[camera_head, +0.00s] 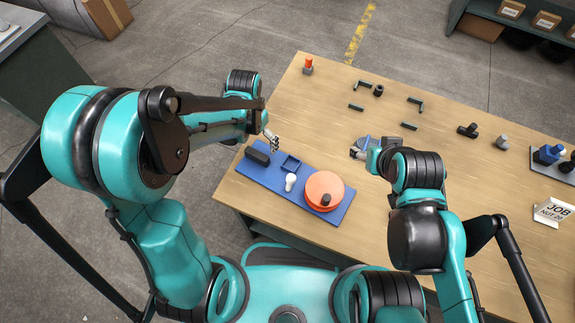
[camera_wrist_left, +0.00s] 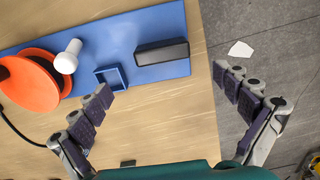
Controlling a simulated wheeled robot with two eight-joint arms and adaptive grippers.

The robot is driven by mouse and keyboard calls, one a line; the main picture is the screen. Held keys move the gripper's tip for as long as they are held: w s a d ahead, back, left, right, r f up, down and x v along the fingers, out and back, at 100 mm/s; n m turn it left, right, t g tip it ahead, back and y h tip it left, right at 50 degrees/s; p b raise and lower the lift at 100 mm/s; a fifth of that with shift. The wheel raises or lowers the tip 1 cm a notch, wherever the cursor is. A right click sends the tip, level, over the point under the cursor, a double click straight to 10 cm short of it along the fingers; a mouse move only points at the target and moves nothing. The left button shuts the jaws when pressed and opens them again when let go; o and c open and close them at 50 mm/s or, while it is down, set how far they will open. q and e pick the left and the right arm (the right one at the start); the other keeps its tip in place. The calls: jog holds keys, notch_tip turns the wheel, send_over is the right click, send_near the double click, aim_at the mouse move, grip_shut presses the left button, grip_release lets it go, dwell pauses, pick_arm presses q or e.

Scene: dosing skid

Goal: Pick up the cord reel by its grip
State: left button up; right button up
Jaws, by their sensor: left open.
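The cord reel (camera_head: 322,186) is an orange disc with a dark knob-like grip (camera_head: 326,199), at the right end of a blue mat (camera_head: 344,208). In the left wrist view the reel (camera_wrist_left: 28,92) is at the left edge, partly cut off, with a dark cord trailing from it. My left gripper (camera_head: 272,142) is open and empty, above the mat's far left end, apart from the reel. Its spread fingers (camera_wrist_left: 166,86) show in the wrist view. My right gripper (camera_head: 362,150) is beyond the reel to the right; its fingers are too small to read.
A white bulb-shaped item (camera_head: 290,182), a blue square holder (camera_head: 291,164) and a black block (camera_head: 257,156) share the mat. Dark fittings (camera_head: 468,130) and a grey tray (camera_head: 552,172) lie farther right on the wooden table (camera_head: 440,190). The table's middle has free room.

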aim_at(257, 154)
pick_arm(q)
jog(key=shift+w+f, duration=0.15)
jog(key=shift+f, duration=0.65)
notch_tip(257, 154, down, 2)
jog(key=shift+b, duration=0.6)
jog(key=f+b, duration=0.1)
jog(key=f, duration=0.2)
jog(key=f+b, duration=0.1)
jog(key=f, duration=0.1)
jog(key=shift+a+f+b, duration=0.1)
jog(key=shift+a+b, duration=0.15)
jog(key=shift+b, duration=0.05)
jog(key=shift+c, duration=0.9)
jog(key=c, duration=1.1)
